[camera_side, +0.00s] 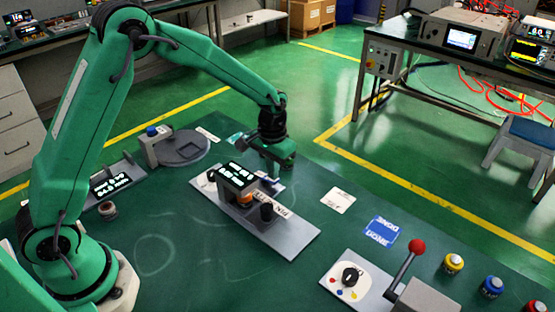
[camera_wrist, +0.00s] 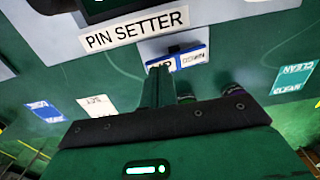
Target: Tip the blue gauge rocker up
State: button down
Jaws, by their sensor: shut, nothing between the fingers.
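The gauge rocker (camera_wrist: 182,58) is a small white and blue switch with dark lettering at its two ends. In the wrist view it lies just beyond my fingertips, beside the PIN SETTER label (camera_wrist: 137,29). My gripper (camera_wrist: 160,72) is shut and empty, its tip over or against the rocker's left end, marked UP; I cannot tell whether it touches. In the side view my gripper (camera_side: 272,170) points down low behind the pin setter unit (camera_side: 236,180). The rocker (camera_side: 268,181) is small and partly hidden there, so its tilt is unclear.
The pin setter's grey plate (camera_side: 285,240) stands in front of my gripper. A round grey turntable (camera_side: 182,148) is to the left. A white card (camera_side: 338,200) and blue DONE card (camera_side: 381,232) lie right, with a red-knobbed lever (camera_side: 416,247) further right.

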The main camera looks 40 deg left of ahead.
jog(key=shift+f, duration=0.65)
dwell(0.5)
jog(key=shift+r, duration=3.55)
jog(key=s+a+r+t, duration=0.3)
jog(key=s+r, duration=0.8)
jog(key=r, duration=0.2)
jog(key=s+a+r+t, duration=0.1)
jog(key=s+a+t, duration=0.1)
jog(key=s, duration=1.2)
jog(key=shift+s+a+r+t, duration=0.15)
jog(key=shift+s+r+t, duration=0.15)
jog(key=shift+r, duration=0.1)
